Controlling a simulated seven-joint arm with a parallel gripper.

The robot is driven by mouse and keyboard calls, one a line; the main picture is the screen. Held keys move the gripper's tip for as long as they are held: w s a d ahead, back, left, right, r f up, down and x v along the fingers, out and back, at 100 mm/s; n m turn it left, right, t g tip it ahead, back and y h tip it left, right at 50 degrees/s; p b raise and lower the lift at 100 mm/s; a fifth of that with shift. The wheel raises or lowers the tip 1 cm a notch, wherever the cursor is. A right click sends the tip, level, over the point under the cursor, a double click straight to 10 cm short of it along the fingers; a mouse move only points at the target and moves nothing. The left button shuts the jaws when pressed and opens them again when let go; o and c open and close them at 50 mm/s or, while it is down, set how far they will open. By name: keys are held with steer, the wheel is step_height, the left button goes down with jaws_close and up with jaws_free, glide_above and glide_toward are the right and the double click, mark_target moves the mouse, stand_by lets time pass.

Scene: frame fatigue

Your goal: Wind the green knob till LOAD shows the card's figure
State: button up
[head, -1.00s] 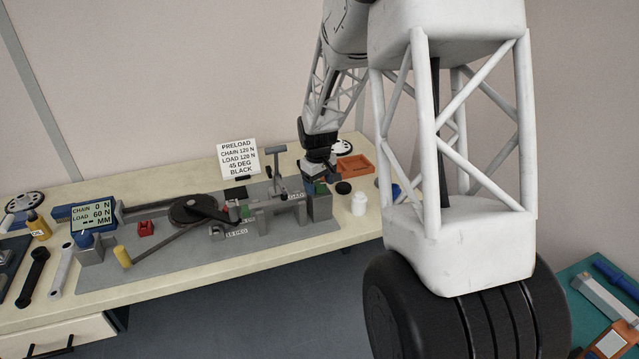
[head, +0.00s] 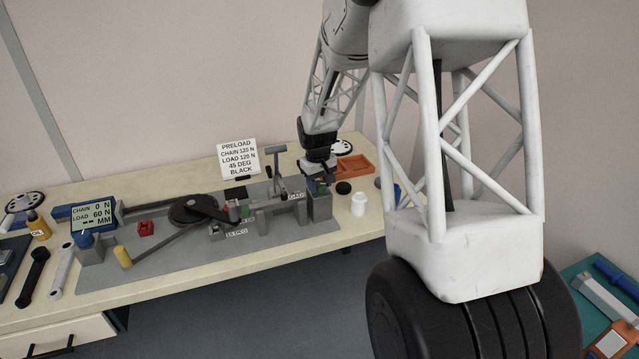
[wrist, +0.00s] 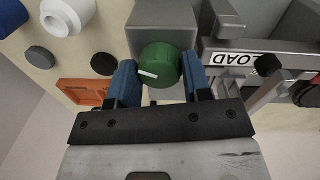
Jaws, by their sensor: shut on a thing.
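The green knob (wrist: 160,66), with a white mark on its face, sits between the two blue fingers of my gripper (wrist: 158,72) in the wrist view. The fingers are shut on its sides. In the head view the knob (head: 322,189) is on a grey block at the right end of the rig, with my gripper (head: 318,172) over it. The display (head: 93,217) reads CHAIN 0 N, LOAD 60 N and dashes for MM. The white card (head: 239,157) reads PRELOAD, CHAIN 120 N, LOAD 120 N, 45 DEG, BLACK.
A LOAD label (wrist: 243,58) is on the rig right of the knob in the wrist view.

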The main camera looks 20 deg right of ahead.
mark_target(318, 184)
steer(key=m, duration=0.4)
steer(key=shift+m, duration=1.9)
steer(key=o, duration=0.9)
steer(key=shift+o, duration=0.2)
steer(key=shift+r, duration=0.1)
steer(key=shift+w+a+r, duration=0.1)
steer(key=shift+r, duration=1.8)
steer(key=shift+w+a+r, duration=0.1)
steer(key=shift+r, duration=1.8)
